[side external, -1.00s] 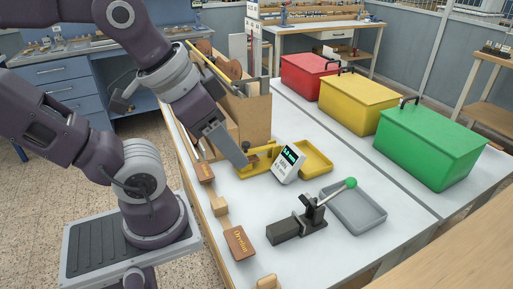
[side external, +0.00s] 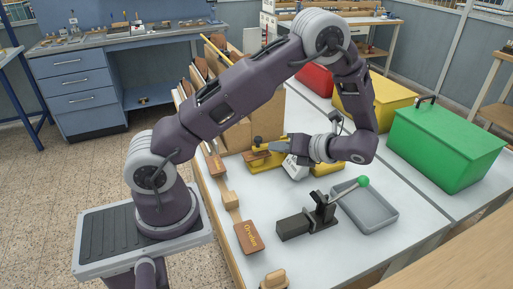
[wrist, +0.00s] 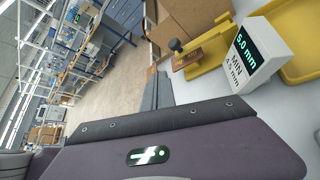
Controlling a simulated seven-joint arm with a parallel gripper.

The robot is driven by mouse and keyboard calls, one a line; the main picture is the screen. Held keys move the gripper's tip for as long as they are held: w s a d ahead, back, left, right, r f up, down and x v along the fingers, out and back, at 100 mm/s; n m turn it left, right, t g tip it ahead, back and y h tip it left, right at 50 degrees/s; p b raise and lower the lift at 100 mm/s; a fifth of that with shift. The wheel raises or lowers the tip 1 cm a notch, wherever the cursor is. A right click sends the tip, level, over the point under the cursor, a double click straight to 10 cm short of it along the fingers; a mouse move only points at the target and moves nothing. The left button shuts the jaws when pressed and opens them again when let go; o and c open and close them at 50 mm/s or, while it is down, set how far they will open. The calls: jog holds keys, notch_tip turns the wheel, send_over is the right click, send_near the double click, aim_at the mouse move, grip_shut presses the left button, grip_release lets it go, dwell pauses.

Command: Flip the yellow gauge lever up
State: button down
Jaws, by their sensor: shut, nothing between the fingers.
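The yellow gauge (side external: 265,166) stands on the white bench, with a brown piece (side external: 256,155) in it. The wrist view shows the gauge (wrist: 205,63), a dark knob (wrist: 175,45) and a yellow bar (wrist: 210,36) slanting up to the right from near the knob. I take this bar for the lever, lying low rather than upright. The display (wrist: 250,55) reads 5.0 mm, MIN 4.5 mm. My gripper (side external: 274,147) is shut and empty, pointing left beside the gauge. Its fingers (wrist: 155,88) show in the wrist view, apart from the knob. My wrist partly hides the display in the side view.
A black press (side external: 310,216) with a green-knobbed handle and a grey tray (side external: 376,220) are in front. A yellow tray (wrist: 300,50) lies beside the display. Wooden boards (side external: 270,115) stand behind the gauge. Green (side external: 445,145) and yellow (side external: 375,98) boxes are at the right.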

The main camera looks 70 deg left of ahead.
jog(key=f+m, duration=0.1)
jog(key=a+f+m+y, duration=0.1)
jog(key=w+f+m+y, duration=0.1)
jog(key=f, duration=0.1)
jog(key=shift+w+a, duration=0.1)
jog(key=shift+a, duration=0.15)
jog(key=shift+a, duration=0.1)
jog(key=x, duration=1)
jog(key=shift+w+r, duration=0.1)
jog(key=shift+r, duration=0.05)
